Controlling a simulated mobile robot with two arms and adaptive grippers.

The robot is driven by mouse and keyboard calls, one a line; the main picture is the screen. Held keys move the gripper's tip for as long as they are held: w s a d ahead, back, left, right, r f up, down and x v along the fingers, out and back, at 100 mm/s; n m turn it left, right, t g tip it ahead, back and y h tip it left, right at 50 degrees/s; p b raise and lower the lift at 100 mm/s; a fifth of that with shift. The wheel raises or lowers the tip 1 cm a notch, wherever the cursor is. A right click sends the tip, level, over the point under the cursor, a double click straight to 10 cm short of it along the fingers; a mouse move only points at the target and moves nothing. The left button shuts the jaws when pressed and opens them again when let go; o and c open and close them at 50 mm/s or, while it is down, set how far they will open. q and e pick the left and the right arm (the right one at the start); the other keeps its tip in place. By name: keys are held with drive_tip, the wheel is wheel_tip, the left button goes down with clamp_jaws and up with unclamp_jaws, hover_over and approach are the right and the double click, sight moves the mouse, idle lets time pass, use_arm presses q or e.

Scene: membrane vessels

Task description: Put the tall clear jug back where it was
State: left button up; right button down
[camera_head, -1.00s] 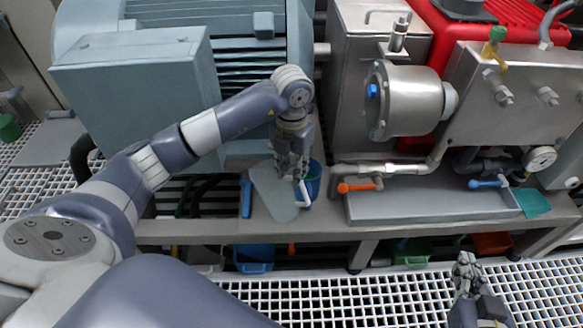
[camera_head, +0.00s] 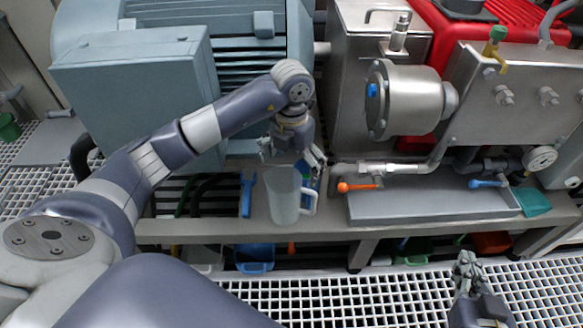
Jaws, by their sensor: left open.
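The tall clear jug (camera_head: 283,197) stands upright on the grey bench ledge (camera_head: 330,228), its white handle (camera_head: 309,201) on the right side. My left gripper (camera_head: 293,162) is just above and behind the jug's rim, fingers spread wide and apart from each other. I cannot tell whether a finger touches the rim. My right gripper (camera_head: 466,262) is over the white floor grating at the lower right, away from the jug; its fingertips look close together, but their gap is too small to judge.
A blue tool (camera_head: 247,195) lies left of the jug, and a blue container (camera_head: 314,184) is partly hidden behind it. An orange-handled valve (camera_head: 357,187) and a grey tray (camera_head: 430,204) are to the right. A blue bin (camera_head: 254,262) sits below the ledge.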

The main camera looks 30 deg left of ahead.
use_arm(q)
wheel_tip(320, 180, up, 11)
idle(0.3)
idle(0.5)
